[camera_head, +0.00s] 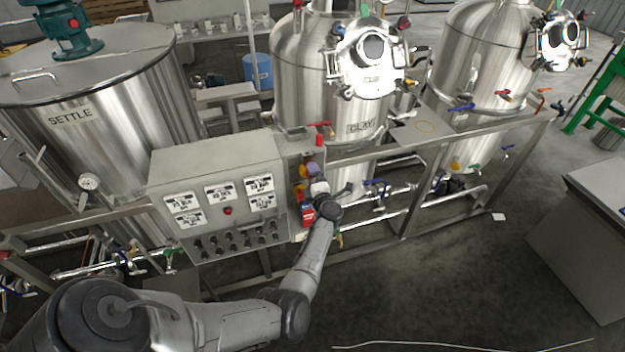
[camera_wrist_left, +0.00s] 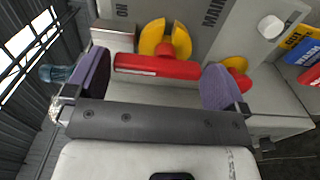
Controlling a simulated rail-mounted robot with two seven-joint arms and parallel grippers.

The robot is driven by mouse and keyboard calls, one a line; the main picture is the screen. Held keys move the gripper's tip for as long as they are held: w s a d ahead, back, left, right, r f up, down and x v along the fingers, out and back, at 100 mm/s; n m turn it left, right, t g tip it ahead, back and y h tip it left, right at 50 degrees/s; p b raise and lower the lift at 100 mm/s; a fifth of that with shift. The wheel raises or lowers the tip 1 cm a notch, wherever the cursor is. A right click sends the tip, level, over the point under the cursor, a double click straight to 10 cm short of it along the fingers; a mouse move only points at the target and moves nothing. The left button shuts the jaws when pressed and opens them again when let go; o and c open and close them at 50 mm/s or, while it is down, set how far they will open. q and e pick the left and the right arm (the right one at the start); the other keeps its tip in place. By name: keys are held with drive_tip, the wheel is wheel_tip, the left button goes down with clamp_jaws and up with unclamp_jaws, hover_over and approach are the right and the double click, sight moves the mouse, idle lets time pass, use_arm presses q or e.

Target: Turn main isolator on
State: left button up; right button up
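The main isolator is a red bar handle (camera_wrist_left: 158,67) on a yellow round base (camera_wrist_left: 165,38), on a grey panel face lettered "MAIN" in the left wrist view. The handle lies nearly level across that view. My left gripper (camera_wrist_left: 156,82) is open, with one purple pad past each end of the handle. No clear contact shows. In the head view my left gripper (camera_head: 317,184) is at the narrow box right of the control cabinet and partly hides the isolator. My right gripper is not in view.
A second yellow and red control (camera_wrist_left: 236,68) sits close beside the right pad. A white knob (camera_wrist_left: 270,27) and blue and red labels are farther right. The grey control cabinet (camera_head: 215,155) with several switches stands left of the gripper.

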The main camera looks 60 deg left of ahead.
use_arm(q)
drive_tip(key=p+v, duration=0.4)
drive_tip(key=v, duration=0.9)
drive_tip(key=shift+d, duration=0.35)
drive_tip(key=shift+s, duration=0.15)
